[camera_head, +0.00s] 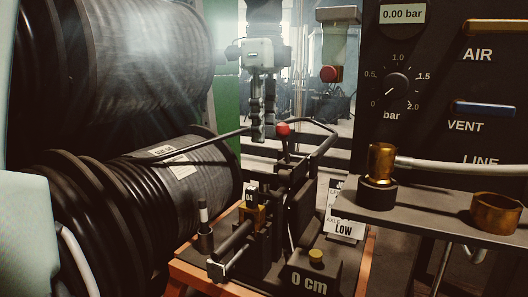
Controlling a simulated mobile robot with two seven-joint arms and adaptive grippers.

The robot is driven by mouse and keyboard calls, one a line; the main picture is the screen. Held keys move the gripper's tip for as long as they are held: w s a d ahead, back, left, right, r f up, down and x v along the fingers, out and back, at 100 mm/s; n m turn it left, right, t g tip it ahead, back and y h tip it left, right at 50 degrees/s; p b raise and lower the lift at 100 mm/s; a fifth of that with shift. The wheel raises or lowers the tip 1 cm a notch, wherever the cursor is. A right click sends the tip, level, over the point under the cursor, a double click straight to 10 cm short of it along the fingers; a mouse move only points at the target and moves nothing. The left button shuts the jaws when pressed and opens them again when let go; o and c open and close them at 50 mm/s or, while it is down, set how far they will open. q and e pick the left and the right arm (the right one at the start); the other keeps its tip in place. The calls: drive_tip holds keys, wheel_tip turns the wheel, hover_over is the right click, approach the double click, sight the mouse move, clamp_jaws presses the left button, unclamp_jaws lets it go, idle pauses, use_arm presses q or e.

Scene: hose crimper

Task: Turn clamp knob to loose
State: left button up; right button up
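No part is labelled as the clamp knob, so I cannot tell which it is. The bench machine has a lever with a red ball (283,129), a black upright handle with a pale band (204,226), a metal crank-like handle (226,262) and a small yellow knob (316,257) on the "0 cm" block. My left gripper (261,138) has a white body and dark fingers pointing down. It hangs behind and above the machine, apart from these parts. Its fingers look close together and overlap, so their opening is unclear. My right gripper is not in view.
Large black hose reels (150,50) fill the left side, and a dark hose (205,144) runs from the lower one towards the machine. A pressure panel (440,60) reading 0.00 bar and a shelf (430,214) with brass fittings stand at right. A "LOW" card (343,229) stands behind the block.

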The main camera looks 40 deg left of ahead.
use_arm(q)
wheel_tip(320, 180, up, 4)
drive_tip(key=shift+f, duration=0.1)
idle(0.7)
